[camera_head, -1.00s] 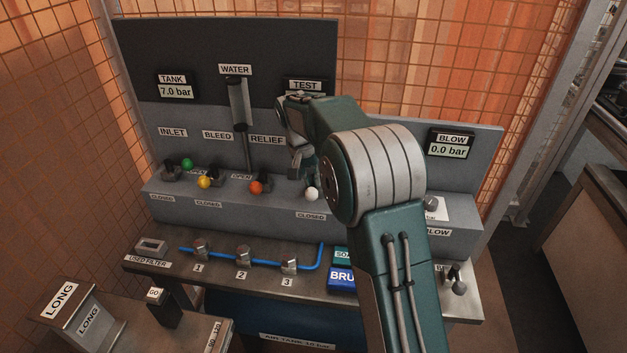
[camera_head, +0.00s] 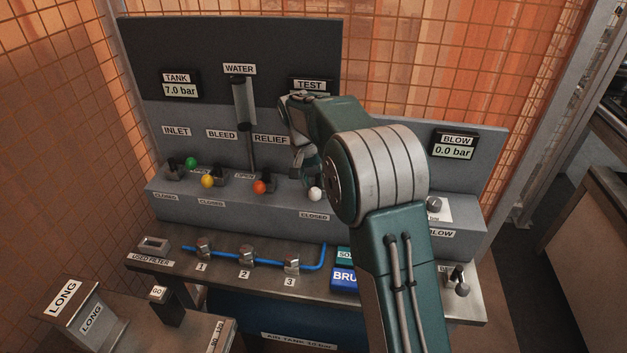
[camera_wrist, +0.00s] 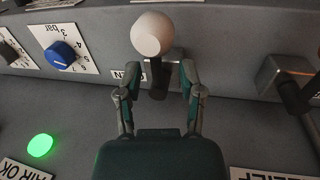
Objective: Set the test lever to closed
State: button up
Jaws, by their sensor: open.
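The test lever has a white ball knob (camera_head: 315,194) and stands on the grey ledge just behind a CLOSED label (camera_head: 314,215), below the TEST display. In the wrist view its white knob (camera_wrist: 153,33) is at the top, with a dark stem below it. My gripper (camera_head: 308,168) is at the lever, partly hidden by my arm in the head view. In the wrist view my gripper (camera_wrist: 157,75) is open, with one finger on each side of the stem. I cannot tell whether either finger touches it. The lever's base is mostly hidden.
Orange (camera_head: 259,187), yellow (camera_head: 208,181) and green (camera_head: 191,162) knobbed levers stand to the left on the ledge. A blue pipe (camera_head: 275,265) runs along the bench.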

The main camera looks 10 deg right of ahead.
notch_tip(320, 180, up, 12)
jog(key=w+a, duration=0.1)
jog(key=a, duration=0.1)
jog(key=shift+a+f, duration=0.15)
jog(key=shift+f, duration=0.05)
jog(key=s+d+r+n+t, duration=0.1)
jog(key=s+r, duration=0.1)
jog(key=s, duration=0.4)
jog(key=s+r+n+t+y, duration=0.1)
jog(key=s+r, duration=0.2)
jog(key=s, duration=0.2)
jog(key=s+d+r+t, duration=0.1)
jog(key=s+r, duration=0.1)
jog(key=s, duration=0.4)
jog(key=s+f+n+t, duration=0.1)
jog(key=s+f, duration=0.1)
jog(key=s, duration=0.4)
jog(key=s+f+t, duration=0.1)
jog(key=s+f, duration=0.2)
jog(key=s, duration=0.3)
jog(key=s+f+n+t+y, duration=0.1)
jog(key=s+f, duration=0.2)
jog(key=s, duration=0.3)
jog(key=shift+s+d+n, duration=0.15)
jog(key=shift+d+n, duration=0.15)
jog(key=shift+d, duration=0.1)
